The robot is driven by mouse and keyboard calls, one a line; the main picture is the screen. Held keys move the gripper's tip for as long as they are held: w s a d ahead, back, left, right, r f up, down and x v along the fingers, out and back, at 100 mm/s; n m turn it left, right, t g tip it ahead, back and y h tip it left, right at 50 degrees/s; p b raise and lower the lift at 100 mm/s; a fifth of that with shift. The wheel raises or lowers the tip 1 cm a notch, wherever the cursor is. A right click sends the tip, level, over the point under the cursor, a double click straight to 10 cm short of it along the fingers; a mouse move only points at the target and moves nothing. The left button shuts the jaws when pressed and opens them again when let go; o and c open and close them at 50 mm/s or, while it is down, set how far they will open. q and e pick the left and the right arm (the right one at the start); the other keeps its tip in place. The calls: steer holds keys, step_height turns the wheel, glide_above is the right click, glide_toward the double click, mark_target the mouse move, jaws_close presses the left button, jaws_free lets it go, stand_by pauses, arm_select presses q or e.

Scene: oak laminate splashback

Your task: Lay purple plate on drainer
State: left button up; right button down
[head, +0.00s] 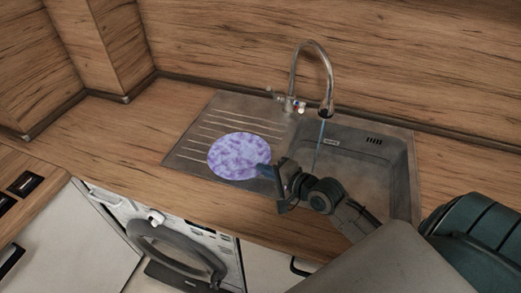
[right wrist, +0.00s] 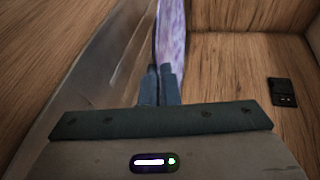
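The purple plate (head: 236,154) is round, with a mottled purple and white face turned up. In the head view it appears over the grooved drainer (head: 210,125), left of the sink bowl; I cannot tell whether it touches the drainer. My right gripper (head: 264,171) is at the plate's near right edge. In the right wrist view, the plate (right wrist: 172,35) shows nearly edge-on, with its rim between the closed-in fingers (right wrist: 160,84). The drainer's metal (right wrist: 112,65) lies to the left of it there. My left gripper is not in view.
The sink bowl (head: 345,158) is right of the drainer, and a tall curved tap (head: 314,46) stands behind it, with a thin blue stream below its spout. Bare wooden worktop (head: 125,128) lies left of the drainer. A washing machine (head: 170,235) with a round door is below.

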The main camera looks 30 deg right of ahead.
steer(key=w+d, duration=0.3)
steer(key=w, duration=0.2)
steer(key=w+d+f, duration=0.1)
steer(key=w+d, duration=0.1)
steer(key=shift+w+d, duration=0.2)
steer(key=shift+d, duration=0.1)
steer(key=f, duration=0.3)
steer(key=shift+w+d+f, duration=0.15)
steer(key=shift+w+f, duration=0.05)
steer(key=shift+f, duration=0.15)
steer(key=c, duration=2)
jaws_free()
steer(key=shift+o, duration=0.2)
